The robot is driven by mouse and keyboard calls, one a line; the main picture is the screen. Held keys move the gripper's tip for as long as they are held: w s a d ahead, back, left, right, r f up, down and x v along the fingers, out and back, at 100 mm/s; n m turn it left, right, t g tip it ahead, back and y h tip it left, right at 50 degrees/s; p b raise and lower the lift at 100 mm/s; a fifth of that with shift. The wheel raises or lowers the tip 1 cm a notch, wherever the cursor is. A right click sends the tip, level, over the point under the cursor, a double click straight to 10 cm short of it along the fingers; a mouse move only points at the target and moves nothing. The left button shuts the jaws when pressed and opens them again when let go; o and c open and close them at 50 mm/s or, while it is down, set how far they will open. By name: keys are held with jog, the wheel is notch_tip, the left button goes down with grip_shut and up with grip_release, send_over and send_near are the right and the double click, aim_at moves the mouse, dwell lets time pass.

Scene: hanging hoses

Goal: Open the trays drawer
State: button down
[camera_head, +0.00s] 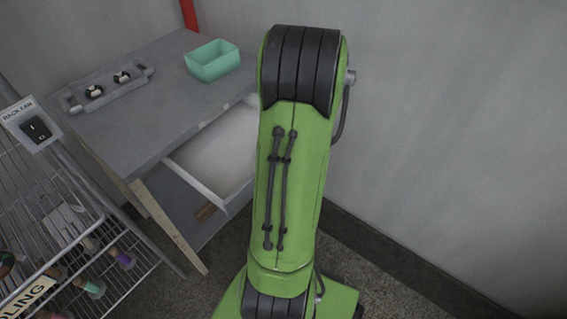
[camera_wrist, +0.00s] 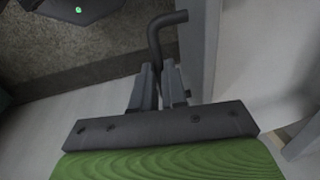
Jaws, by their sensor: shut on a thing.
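A drawer (camera_head: 215,150) with a pale, empty-looking interior stands pulled out from under the grey worktop in the head view. Its right part is hidden behind my green arm, and no label on it can be read. In the wrist view, my gripper (camera_wrist: 158,80) is shut on a dark bent handle (camera_wrist: 167,20), whose hooked end sticks out past the fingertips. A grey drawer front (camera_wrist: 199,45) runs just right of the handle, with the pale drawer inside (camera_wrist: 245,75) beyond it. My gripper is hidden in the head view.
The grey worktop (camera_head: 150,120) carries a teal bin (camera_head: 212,62) and a grey holder (camera_head: 105,88) with black round parts. A wire rack (camera_head: 60,220) with coloured-end items and a rack fan switch (camera_head: 37,128) stands at left. Wall lies right; speckled floor (camera_head: 180,290) shows below.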

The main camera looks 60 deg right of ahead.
jog(key=c, duration=1.2)
grip_release()
jog(key=shift+o, duration=0.2)
notch_tip(320, 180, up, 16)
jog(key=s+p, duration=0.2)
jog(key=p, duration=0.4)
jog(key=shift+s+a+f, duration=0.2)
jog(key=shift+s+a, duration=0.1)
jog(key=shift+s, duration=0.1)
